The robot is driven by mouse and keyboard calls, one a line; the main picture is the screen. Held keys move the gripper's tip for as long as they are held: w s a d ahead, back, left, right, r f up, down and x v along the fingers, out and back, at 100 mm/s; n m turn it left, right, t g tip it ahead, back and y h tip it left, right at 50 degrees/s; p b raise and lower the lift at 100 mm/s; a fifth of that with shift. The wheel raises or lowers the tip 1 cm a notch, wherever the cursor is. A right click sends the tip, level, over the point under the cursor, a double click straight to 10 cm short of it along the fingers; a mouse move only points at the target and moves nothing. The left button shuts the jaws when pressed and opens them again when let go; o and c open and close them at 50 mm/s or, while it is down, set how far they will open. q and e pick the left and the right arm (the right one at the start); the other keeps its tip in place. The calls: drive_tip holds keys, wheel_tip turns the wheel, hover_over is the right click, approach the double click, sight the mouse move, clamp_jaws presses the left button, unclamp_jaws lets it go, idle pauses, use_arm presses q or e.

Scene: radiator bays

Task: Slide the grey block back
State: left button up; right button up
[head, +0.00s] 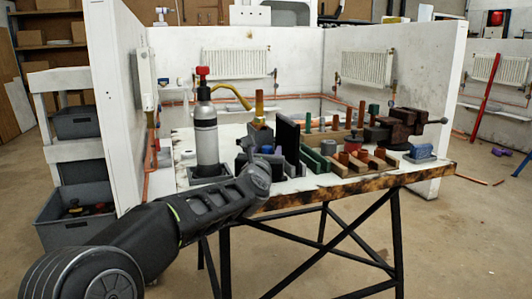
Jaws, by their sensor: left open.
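Several block-like pieces stand close together on the scorched-edged workbench (300,190). My left gripper (272,154) is at the front middle of the bench, low among the pieces. It is open, its fingers small and hard to tell from the dark pieces around them. My forearm hides part of the bench's front left. My right gripper is out of view.
A grey bottle with a red top (206,130) stands left of my gripper. A tall black plate (288,136) stands just behind it. Wooden blocks with copper-coloured pegs (362,160), a rusty vise (404,127) and a blue-grey block (420,152) are to the right.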

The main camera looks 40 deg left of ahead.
use_arm(q)
drive_tip(key=shift+c, duration=0.5)
clamp_jaws()
idle(0.8)
